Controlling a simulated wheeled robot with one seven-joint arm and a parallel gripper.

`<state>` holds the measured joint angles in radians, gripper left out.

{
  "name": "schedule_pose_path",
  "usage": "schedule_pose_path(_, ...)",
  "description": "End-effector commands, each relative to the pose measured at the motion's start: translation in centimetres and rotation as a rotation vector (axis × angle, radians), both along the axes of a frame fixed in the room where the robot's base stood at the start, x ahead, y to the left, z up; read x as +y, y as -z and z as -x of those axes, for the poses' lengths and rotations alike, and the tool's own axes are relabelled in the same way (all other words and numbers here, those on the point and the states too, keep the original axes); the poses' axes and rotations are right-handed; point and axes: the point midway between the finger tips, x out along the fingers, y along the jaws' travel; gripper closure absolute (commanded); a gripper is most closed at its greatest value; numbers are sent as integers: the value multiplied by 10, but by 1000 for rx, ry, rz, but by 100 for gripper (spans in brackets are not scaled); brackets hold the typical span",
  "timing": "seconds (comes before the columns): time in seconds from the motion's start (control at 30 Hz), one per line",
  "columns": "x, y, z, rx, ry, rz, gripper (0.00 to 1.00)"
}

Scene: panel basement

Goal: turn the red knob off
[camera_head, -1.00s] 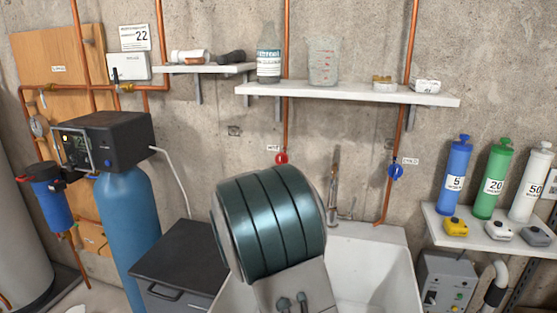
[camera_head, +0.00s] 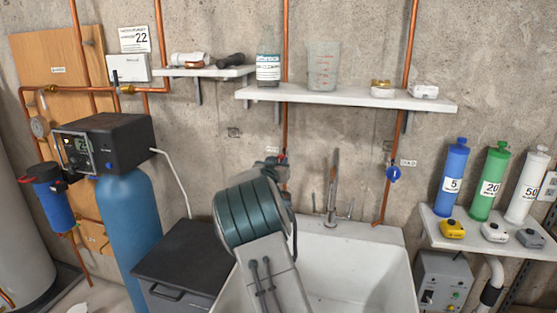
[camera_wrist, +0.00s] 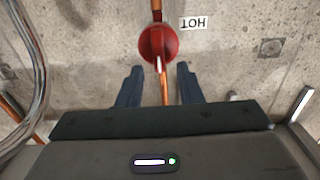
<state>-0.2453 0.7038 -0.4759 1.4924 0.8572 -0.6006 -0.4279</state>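The red knob (camera_wrist: 158,44) shows in the wrist view on a copper pipe, beside a label reading HOT, upside down in this view. My gripper (camera_wrist: 160,72) is open, with its two dark fingers apart on either side of the pipe and their tips just short of the knob. Nothing is between the fingers except the view of the pipe behind. In the head view only a small bit of the red knob (camera_head: 283,155) shows; my arm and gripper (camera_head: 271,161) cover most of it.
A blue knob (camera_head: 393,174) is on the right pipe. A white sink (camera_head: 385,262) with a tap (camera_head: 332,190) stands below. A shelf (camera_head: 345,97) with bottles and a beaker hangs above. A blue tank (camera_head: 126,235) stands at left.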

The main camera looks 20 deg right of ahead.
Motion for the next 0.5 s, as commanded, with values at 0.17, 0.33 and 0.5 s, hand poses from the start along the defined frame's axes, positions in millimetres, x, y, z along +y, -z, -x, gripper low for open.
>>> schedule_pose_path(0.17, -4, 1, -6, 1, -1, -1, 67)
schedule_pose_path(0.33, -4, 1, -6, 1, -1, -1, 67)
schedule_pose_path(0.5, -5, 0, -6, 1, 0, -1, 92)
